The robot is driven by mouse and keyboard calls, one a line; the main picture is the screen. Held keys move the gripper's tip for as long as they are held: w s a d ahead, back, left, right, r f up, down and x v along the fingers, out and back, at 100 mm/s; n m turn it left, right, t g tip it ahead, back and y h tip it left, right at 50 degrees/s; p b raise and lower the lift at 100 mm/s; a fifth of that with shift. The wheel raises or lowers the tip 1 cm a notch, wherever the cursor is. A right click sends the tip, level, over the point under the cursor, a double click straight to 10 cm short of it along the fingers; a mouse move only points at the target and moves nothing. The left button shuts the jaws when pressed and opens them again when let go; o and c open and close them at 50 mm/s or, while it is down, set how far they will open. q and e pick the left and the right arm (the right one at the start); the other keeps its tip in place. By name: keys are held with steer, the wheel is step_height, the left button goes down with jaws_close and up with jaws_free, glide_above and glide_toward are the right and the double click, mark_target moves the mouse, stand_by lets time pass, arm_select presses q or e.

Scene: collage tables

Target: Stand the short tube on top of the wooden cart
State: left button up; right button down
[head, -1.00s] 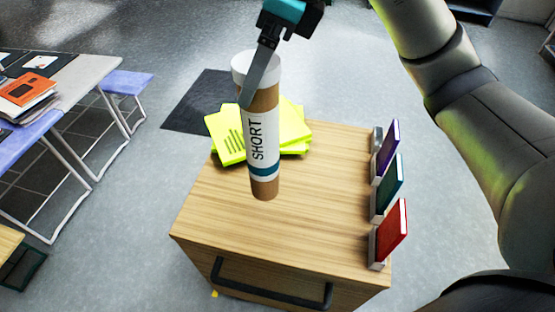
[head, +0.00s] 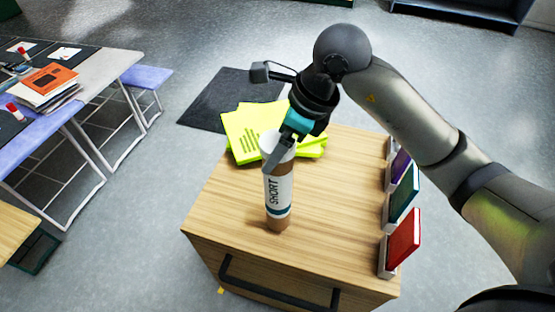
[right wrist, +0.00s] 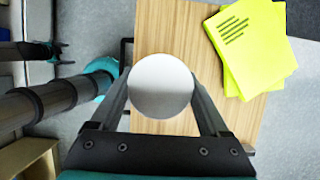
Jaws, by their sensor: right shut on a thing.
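The short tube (head: 278,190) is brown with a white cap and a white label reading SHORT. It is upright at the front left part of the wooden cart's top (head: 330,210). I cannot tell whether its lower end touches the wood. My right gripper (head: 278,150) is shut on the tube near its top, coming from above. In the right wrist view the white cap (right wrist: 161,86) sits between the two fingers, with the cart top (right wrist: 165,30) behind it.
Yellow sheets (head: 255,130) lie at the cart's back left. Purple, green (head: 403,193) and red (head: 403,238) books stand in holders along its right edge. A black handle (head: 275,290) is on the front. A table with books (head: 48,85) stands at left.

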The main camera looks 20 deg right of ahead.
step_height(320, 180, down, 4)
steer(key=shift+f, duration=0.1)
stand_by(0.4)
steer(key=shift+f, duration=0.2)
jaws_free()
steer(key=shift+r, duration=0.1)
steer(key=shift+r, duration=0.1)
steer(key=v, duration=1.2)
